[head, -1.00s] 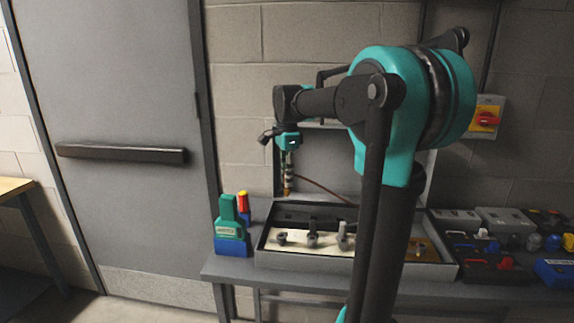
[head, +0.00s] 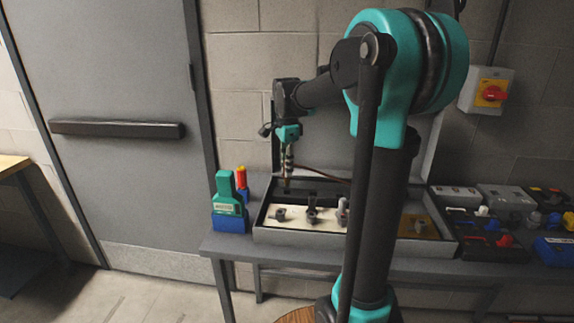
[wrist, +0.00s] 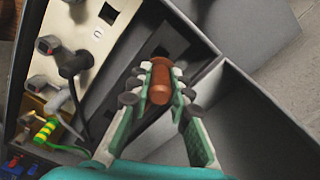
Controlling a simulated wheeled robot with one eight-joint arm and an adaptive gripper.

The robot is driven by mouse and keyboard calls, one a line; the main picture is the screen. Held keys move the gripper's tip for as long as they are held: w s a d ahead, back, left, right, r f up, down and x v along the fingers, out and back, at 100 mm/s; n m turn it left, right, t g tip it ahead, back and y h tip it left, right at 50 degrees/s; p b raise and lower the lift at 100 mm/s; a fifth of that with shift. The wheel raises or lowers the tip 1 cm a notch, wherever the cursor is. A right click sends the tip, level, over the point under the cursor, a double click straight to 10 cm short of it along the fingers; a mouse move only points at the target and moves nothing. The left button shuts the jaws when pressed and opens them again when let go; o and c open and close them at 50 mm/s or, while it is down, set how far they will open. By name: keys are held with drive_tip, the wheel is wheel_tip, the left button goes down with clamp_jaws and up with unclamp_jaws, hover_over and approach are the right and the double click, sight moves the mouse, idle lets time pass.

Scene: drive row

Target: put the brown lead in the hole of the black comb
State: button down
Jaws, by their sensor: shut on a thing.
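The brown lead (wrist: 160,80) has a rounded plug end, which sits between my fingertips in the wrist view. My gripper (wrist: 158,84) is shut on it. In the head view my gripper (head: 287,185) points down over the back left of the open grey case. A thin reddish-brown cable (head: 325,177) runs right from near my fingertips. A dark strip with black recesses (wrist: 105,92) lies left of my fingers in the wrist view; I cannot tell whether it is the black comb. The plug's lower end and any hole under it are hidden.
The case's grey wall (wrist: 240,100) is close on the right. A green and blue device (head: 229,203) stands left of the case.

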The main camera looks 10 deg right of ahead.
sight(287, 183)
drive_tip(key=shift+f, duration=3.25)
drive_tip(key=c, duration=1.3)
unclamp_jaws()
wheel_tip(287, 183, up, 12)
drive_tip(key=shift+r, duration=0.1)
